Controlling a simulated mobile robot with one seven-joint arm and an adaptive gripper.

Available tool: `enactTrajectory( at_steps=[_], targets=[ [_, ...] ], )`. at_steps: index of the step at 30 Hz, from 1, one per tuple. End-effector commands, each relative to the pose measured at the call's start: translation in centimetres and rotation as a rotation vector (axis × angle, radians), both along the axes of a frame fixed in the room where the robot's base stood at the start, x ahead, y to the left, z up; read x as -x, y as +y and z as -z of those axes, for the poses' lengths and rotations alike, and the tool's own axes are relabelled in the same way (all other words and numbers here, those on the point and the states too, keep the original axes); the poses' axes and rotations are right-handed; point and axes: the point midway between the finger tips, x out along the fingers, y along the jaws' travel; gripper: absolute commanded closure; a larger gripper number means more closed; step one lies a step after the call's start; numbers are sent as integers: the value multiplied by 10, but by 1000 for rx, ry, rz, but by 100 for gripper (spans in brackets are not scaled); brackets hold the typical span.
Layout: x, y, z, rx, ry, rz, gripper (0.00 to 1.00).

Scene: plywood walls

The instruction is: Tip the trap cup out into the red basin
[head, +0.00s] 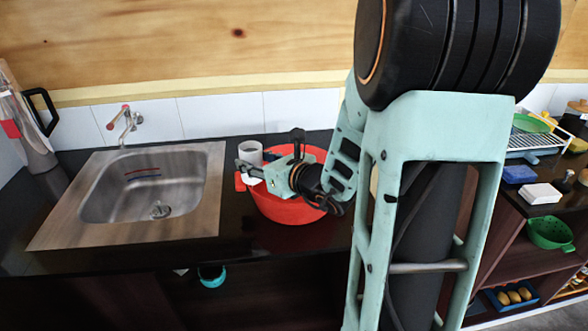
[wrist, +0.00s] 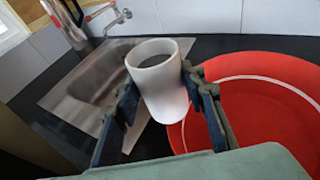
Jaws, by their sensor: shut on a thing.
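The trap cup (head: 250,152) is a white cylinder with an open top. In the wrist view the cup (wrist: 162,88) stands nearly upright, slightly tilted, between the fingers of my gripper (wrist: 158,100). My gripper (head: 249,170) is shut on the cup and holds it at the left rim of the red basin (head: 289,208). The basin is round and stands on the dark counter; in the wrist view its red wall (wrist: 250,65) lies right of the cup. The cup's inside looks grey and its contents cannot be made out. My arm hides part of the basin.
A steel sink (head: 150,190) with a tap (head: 125,120) is set in the counter to the left. A dark jug-like item (head: 38,140) stands at the far left. A dish rack (head: 535,140) and a green colander (head: 549,233) are at the right. A narrow dark counter strip (head: 230,215) is clear between sink and basin.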

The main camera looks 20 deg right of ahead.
Motion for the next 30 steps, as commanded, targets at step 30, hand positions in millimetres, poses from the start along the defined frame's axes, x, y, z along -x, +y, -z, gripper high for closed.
enactTrajectory(
  at_steps=[30],
  targets=[
    [-5,-31,9,-416,61,1,93]
  ],
)
